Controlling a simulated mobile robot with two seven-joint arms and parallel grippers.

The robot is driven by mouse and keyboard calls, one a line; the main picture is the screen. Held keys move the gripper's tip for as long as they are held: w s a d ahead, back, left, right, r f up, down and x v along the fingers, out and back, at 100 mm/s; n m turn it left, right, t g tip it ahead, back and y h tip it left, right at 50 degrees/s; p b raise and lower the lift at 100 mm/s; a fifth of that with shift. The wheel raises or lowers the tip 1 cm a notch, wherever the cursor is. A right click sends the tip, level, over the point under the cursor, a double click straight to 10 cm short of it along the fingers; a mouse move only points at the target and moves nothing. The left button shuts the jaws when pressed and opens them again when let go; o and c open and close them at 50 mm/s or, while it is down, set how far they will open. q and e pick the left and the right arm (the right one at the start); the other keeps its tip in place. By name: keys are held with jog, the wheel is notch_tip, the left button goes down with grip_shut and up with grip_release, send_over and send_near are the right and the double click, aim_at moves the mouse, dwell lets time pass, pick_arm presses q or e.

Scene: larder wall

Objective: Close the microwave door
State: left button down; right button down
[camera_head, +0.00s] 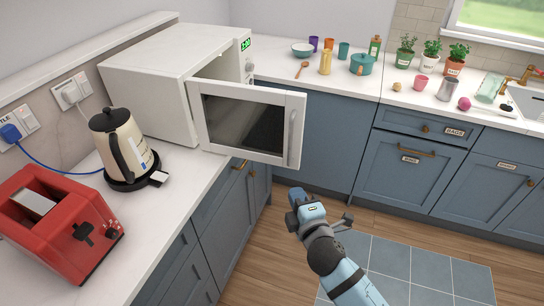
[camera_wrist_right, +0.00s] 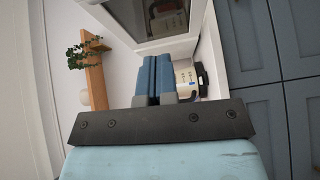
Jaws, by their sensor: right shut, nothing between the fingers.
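The white microwave (camera_head: 165,80) stands on the left counter. Its door (camera_head: 250,122) is open and swung out over the counter's front edge, with a dark window and a vertical handle (camera_head: 292,133) near its free edge. My right gripper (camera_head: 297,197) is shut and empty, below the door's free edge and in front of the cabinets. In the right wrist view the shut fingers (camera_wrist_right: 153,78) point up toward the door (camera_wrist_right: 168,44), whose lower corner shows beyond them. Whether they touch the door cannot be told. My left gripper is not in view.
A cream kettle (camera_head: 122,145) on its base and a red toaster (camera_head: 60,225) stand on the left counter near the microwave. Cups, bowls, a pot and plants line the back counter. The floor (camera_head: 285,230) around my right gripper is clear.

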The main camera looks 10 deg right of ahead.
jog(key=p, duration=0.2)
send_near(290, 156)
jog(key=w+a+r, duration=0.3)
jog(key=w+a, duration=0.1)
jog(key=w, duration=0.1)
jog(key=d, duration=0.1)
jog(key=w, duration=0.1)
jog(key=shift+w+d+f+n+p, duration=0.25)
jog(key=shift+w+d+n+p, duration=0.05)
jog(key=shift+w, duration=0.05)
jog(key=shift+w+d+f, duration=0.1)
jog(key=shift+w+d, duration=0.2)
jog(key=shift+w, duration=0.05)
